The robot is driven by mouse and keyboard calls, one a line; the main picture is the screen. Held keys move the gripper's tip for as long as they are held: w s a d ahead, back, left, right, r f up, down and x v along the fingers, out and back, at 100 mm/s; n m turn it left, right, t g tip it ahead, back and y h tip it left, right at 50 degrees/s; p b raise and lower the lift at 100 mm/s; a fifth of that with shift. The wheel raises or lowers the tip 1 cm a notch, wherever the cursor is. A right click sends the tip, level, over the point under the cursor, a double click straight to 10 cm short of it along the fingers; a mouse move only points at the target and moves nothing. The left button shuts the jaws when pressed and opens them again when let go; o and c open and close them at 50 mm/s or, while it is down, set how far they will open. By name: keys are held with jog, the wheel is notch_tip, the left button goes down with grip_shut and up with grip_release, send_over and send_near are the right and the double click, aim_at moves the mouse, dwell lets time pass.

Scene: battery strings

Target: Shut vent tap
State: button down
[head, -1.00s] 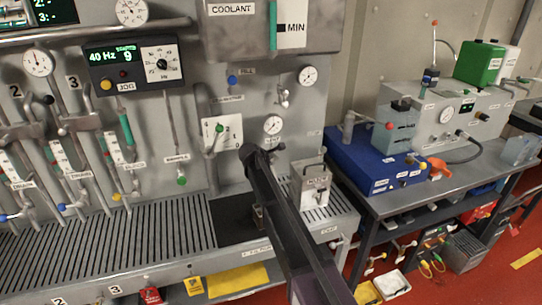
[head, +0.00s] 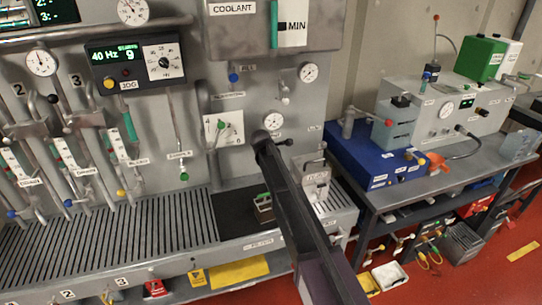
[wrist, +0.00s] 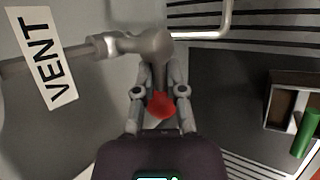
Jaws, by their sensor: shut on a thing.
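The vent tap (wrist: 145,43) fills the upper middle of the wrist view, a grey metal body on a pipe, beside a white VENT label (wrist: 48,58). A red tip (wrist: 163,104) shows below the body, at the lever. My gripper (wrist: 160,92) has its two fingers on either side of the lever and is shut on it. How far the lever is turned is hard to tell. In the head view my dark arm hides the tap and the gripper.
A small open box with a green item (wrist: 308,132) is at the right of the wrist view. In the head view, a gauge (head: 273,121) and a selector lever (head: 222,128) are close to my arm. A slatted tray (head: 110,235) lies below; a blue unit (head: 368,155) stands right.

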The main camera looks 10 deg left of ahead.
jog(key=c, duration=0.7)
grip_release()
jog(key=shift+f+h+b, duration=0.25)
jog(key=shift+h+b, duration=0.05)
jog(key=shift+b, duration=0.1)
jog(key=shift+a+f+n+t+h+b, duration=0.1)
jog(key=shift+f+n+t+h+b, duration=0.4)
jog(key=shift+b, duration=0.55)
jog(key=s+a+f+n+t+h+b, duration=0.1)
jog(key=s+a+n+t+h+b, duration=0.45)
jog(key=s+b, duration=0.7)
jog(key=s+d+f+m+g, duration=0.1)
jog(key=s+d+f+m, duration=0.1)
jog(key=d, duration=0.7)
jog(key=s+d+f+m+g+y+p, duration=0.1)
jog(key=d+m, duration=0.4)
jog(key=d, duration=0.5)
jog(key=s+d+f+m+g+p, duration=0.1)
jog(key=s+d+f+m+g, duration=0.2)
jog(key=d, duration=0.6)
jog(key=shift+d+m, duration=0.35)
jog(key=shift+m, duration=0.4)
